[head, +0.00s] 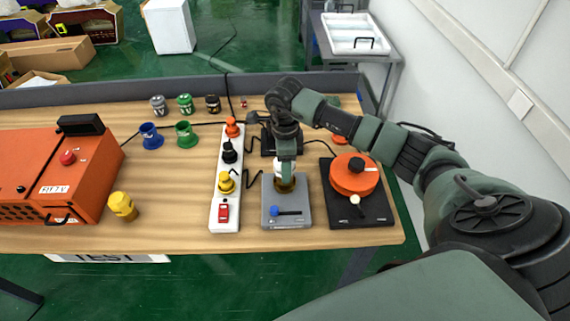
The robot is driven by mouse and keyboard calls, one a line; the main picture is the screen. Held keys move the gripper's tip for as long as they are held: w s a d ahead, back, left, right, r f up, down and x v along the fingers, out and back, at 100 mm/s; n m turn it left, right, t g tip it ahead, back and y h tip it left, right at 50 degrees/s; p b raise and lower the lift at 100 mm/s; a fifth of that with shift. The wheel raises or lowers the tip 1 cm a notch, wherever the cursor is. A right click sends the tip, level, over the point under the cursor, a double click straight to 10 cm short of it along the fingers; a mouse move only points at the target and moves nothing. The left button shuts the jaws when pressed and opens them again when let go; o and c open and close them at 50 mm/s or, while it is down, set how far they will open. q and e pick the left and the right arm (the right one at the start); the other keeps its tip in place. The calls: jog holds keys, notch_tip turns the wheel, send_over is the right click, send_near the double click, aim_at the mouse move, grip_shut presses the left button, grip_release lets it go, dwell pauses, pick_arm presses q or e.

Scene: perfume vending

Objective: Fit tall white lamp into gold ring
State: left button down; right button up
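The tall white lamp (278,167) is upright in my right gripper (287,173), which points down over the grey box. A finger covers the middle of the lamp, and its white sides show beside that finger. The gold ring (287,187) is on top of the grey box (273,218), right below the lamp. The lamp's lower end is at the ring, but I cannot tell whether it is inside it or just above. My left gripper is not in view.
Left of the grey box is a white strip (227,190) with orange, black and yellow plugs and a red switch. Right is a black base (372,211) with an orange disc (352,176). A yellow jar (122,206) stands near the orange machine (45,165). Coloured cups stand behind.

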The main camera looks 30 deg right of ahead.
jog(key=shift+f+b, duration=1.1)
jog(key=shift+f, duration=0.15)
jog(key=o, duration=1.6)
